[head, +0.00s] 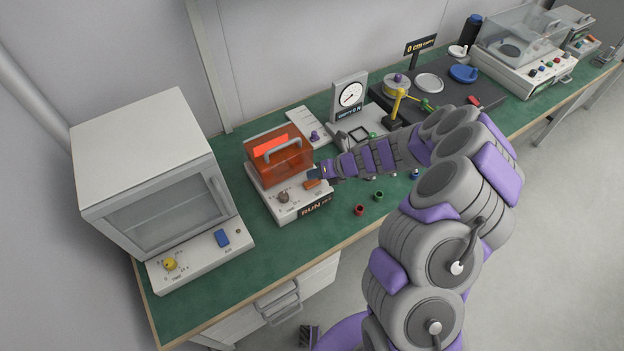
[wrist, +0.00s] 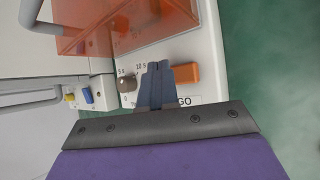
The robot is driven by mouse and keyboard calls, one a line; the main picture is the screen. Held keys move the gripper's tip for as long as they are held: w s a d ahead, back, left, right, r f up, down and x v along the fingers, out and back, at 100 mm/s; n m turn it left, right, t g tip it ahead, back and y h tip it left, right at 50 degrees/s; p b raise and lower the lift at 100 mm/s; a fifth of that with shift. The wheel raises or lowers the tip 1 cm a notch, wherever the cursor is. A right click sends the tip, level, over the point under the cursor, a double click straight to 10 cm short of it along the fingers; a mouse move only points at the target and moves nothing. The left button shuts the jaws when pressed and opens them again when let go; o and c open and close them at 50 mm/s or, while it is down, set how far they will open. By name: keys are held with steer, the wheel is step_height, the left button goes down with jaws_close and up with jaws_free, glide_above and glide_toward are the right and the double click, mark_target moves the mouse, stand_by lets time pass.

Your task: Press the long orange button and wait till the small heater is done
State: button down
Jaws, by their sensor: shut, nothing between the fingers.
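The small heater (head: 262,185) is a white box on the green bench with a transparent orange cover (head: 280,162) and a grey handle; the cover looks closed. A bright red-orange strip glows inside it. Its front has a brown knob (head: 284,197), the long orange button (head: 312,184) and a dark label reading "RUN" with smaller blurred text. My gripper (head: 313,173) is shut and empty at the button. In the wrist view its fingertips (wrist: 158,69) lie over the panel between the knob (wrist: 126,83) and the orange button (wrist: 187,73). I cannot tell whether they touch the button.
A larger white oven (head: 150,170) with a yellow knob and blue button (head: 222,238) stands left. Small red and green pieces (head: 359,210) lie right of the heater. A dial gauge (head: 350,95) and a dark platform (head: 460,100) stand behind. The bench's front edge is close by.

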mark_target(315, 182)
step_height(315, 182, up, 5)
steer(key=p, duration=0.5)
stand_by(0.3)
stand_by(0.7)
